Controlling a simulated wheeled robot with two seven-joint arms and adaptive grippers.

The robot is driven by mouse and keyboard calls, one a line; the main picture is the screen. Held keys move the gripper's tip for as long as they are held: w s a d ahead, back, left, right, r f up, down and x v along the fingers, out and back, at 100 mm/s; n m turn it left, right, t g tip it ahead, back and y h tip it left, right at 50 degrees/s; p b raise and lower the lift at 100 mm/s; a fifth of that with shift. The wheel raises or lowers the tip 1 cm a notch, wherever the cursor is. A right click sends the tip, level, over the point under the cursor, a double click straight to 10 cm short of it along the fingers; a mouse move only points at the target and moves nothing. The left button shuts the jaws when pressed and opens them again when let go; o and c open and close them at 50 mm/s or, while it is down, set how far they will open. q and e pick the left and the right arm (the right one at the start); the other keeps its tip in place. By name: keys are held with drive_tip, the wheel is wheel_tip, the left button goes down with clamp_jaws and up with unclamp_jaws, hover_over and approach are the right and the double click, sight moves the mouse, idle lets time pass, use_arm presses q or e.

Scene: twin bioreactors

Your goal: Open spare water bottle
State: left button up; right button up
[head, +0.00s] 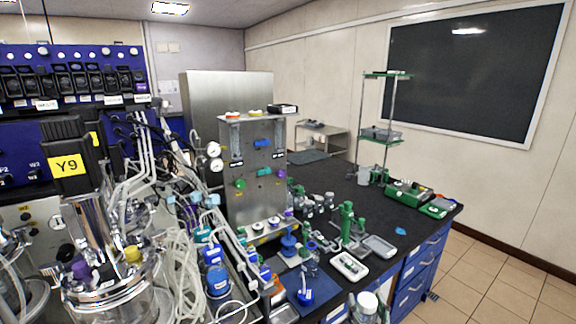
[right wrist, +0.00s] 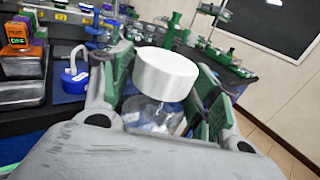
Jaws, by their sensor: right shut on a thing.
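The spare water bottle shows in the right wrist view, with a wide white cap (right wrist: 166,73) and a clear body (right wrist: 152,115) below it. The cap sits on the bottle's top and looks slightly tilted in this view. My right gripper (right wrist: 165,92) is shut on the bottle, with its green-padded fingers on either side. Exactly where the pads touch is hard to see. In the head view the white cap (head: 367,301) shows at the bottom edge, in front of the bench, and the lower bottle is cut off. My left gripper is not in view.
The black bench (head: 338,204) holds a metal panel rig (head: 252,180), a white tray (head: 349,266) and a green stand (head: 346,222). A blue padlock-like item (right wrist: 75,76) lies left of the bottle. Glass vessels and tubing crowd the left. Tiled floor (head: 500,285) is clear at right.

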drive_tip(key=shift+a+r, duration=0.1)
idle(0.6)
drive_tip(key=s+a+r+n+g+y, duration=0.1)
drive_tip(key=a+n+y, duration=0.3)
drive_tip(key=a, duration=0.4)
drive_tip(key=s+a+r+n+g+y, duration=0.2)
drive_tip(key=a+r+n+g+y, duration=0.1)
drive_tip(key=a+y, duration=0.4)
drive_tip(key=shift+s+a+r+n+y, duration=0.2)
drive_tip(key=shift+a+r+n+y, duration=0.1)
drive_tip(key=shift+a+r+n, duration=0.25)
drive_tip(key=shift+d, duration=0.1)
drive_tip(key=shift+w+r, duration=0.1)
drive_tip(key=shift+r, duration=0.1)
clamp_jaws()
